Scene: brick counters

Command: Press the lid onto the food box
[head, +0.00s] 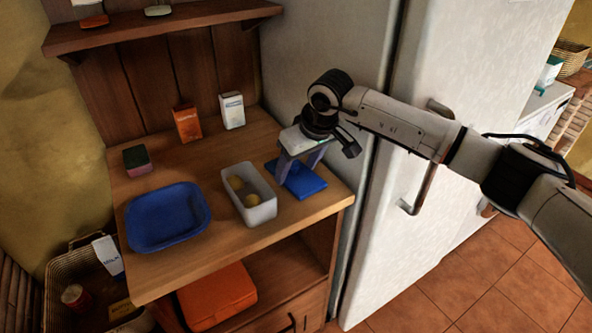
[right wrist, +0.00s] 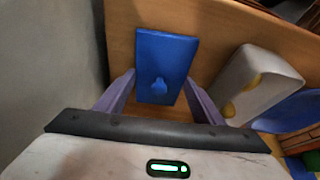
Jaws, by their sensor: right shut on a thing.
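The food box is a pale grey open container (head: 264,213) on the wooden counter, with yellow round food inside. It also shows at the right of the right wrist view (right wrist: 236,78). The lid is a flat blue rectangle (head: 311,188) with a small raised knob, to the right of the box and apart from it. In the right wrist view the lid (right wrist: 166,50) lies between the two fingers. My right gripper (head: 298,175) points down and is shut on the lid. I cannot tell whether the lid is lifted off the counter. My left gripper is not in view.
A blue tray (head: 135,229) is left of the box. A sponge (head: 136,158), an orange carton (head: 187,124) and a white carton (head: 232,109) stand behind. The fridge (head: 350,230) is close on the right. An orange box (head: 215,293) sits below; a basket (head: 63,268) is lower left.

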